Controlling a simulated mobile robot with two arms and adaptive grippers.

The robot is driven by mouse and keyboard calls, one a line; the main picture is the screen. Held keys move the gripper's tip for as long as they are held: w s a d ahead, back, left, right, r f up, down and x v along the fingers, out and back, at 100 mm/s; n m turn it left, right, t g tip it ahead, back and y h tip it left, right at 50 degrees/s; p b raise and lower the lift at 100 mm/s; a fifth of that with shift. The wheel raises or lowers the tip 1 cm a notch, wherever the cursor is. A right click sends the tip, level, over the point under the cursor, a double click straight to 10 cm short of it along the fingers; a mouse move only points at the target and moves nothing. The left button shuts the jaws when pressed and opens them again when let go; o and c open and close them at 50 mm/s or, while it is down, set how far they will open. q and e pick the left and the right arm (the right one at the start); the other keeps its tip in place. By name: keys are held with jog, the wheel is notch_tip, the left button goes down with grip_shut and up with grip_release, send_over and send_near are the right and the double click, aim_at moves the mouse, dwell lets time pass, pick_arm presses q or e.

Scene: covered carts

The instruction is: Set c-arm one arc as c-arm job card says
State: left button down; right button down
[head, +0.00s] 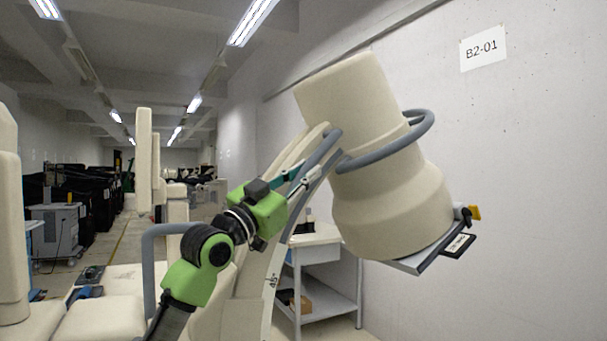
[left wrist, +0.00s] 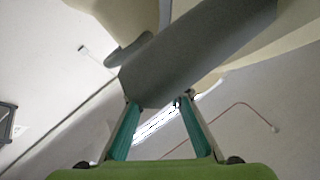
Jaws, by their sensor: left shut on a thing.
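The c-arm's cream arc (head: 262,265) rises from lower middle to a large cream cylindrical head (head: 380,170), which is tilted. A "45°" mark (head: 272,281) shows low on the arc. A grey handle bar (head: 322,152) runs along the arc. My left gripper (head: 303,176) is shut on this bar. In the left wrist view the grey bar (left wrist: 195,60) crosses the tips of my teal fingers (left wrist: 157,104). A small labelled card (head: 459,244) hangs at a flat plate under the head; its writing is too small to read. My right gripper is out of view.
A grey ring rail (head: 388,150) surrounds the head. A white shelf cart (head: 318,238) stands behind the arc by the wall. A "B2-01" sign (head: 483,48) is on the wall. Cream machine parts (head: 10,235) stand at the left. An aisle runs back beyond them.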

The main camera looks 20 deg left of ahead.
pick_arm(q)
jog(key=shift+s+a+f, duration=0.1)
jog(key=shift+s+f, duration=0.05)
jog(key=shift+f, duration=0.3)
jog(key=c, duration=2)
grip_release()
jog(key=shift+o, duration=0.5)
jog(key=shift+s+r, duration=0.1)
jog(key=v, duration=1.2)
